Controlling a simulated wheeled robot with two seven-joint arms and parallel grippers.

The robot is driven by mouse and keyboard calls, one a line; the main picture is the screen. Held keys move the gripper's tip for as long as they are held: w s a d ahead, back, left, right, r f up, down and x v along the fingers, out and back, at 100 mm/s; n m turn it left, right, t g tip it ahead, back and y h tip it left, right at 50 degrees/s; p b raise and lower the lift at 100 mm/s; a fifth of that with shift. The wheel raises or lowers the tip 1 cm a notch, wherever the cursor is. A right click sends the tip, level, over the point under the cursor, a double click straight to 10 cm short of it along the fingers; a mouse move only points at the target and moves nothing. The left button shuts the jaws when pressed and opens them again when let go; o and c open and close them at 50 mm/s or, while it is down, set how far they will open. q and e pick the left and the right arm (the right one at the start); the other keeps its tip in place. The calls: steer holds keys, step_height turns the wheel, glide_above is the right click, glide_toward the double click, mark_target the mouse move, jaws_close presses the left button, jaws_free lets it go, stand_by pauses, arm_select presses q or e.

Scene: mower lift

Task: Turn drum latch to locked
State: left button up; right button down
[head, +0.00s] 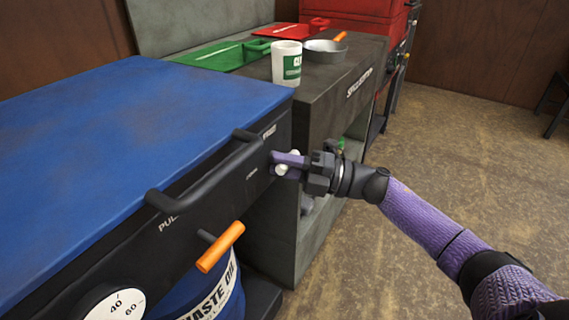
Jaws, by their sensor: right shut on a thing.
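My right gripper (288,164) is at the right end of the black front panel (205,200) of the blue-topped unit. It is shut on a small part there with white rounded ends, which seems to be the drum latch (282,170). The fingers cover most of the latch, so its exact angle cannot be told. Two small white labels on the panel beside it are too small to read surely. An orange handle (220,247) sticks out lower on the panel, tilted and apart from the gripper. My left gripper is not in view.
A black pull bar (205,172) runs along the panel, with a white dial (117,305) at lower left. A blue waste oil drum (212,298) stands below. A grey counter (330,95) behind holds a white mug (287,64) and a pan (324,52).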

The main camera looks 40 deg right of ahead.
steer(key=c, duration=0.6)
jaws_free()
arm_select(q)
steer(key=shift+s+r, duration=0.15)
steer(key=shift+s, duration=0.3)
arm_select(e)
steer(key=shift+o, duration=0.5)
arm_select(q)
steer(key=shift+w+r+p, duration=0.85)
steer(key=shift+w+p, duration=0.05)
steer(key=shift+p, duration=0.25)
arm_select(e)
steer(key=v, duration=1)
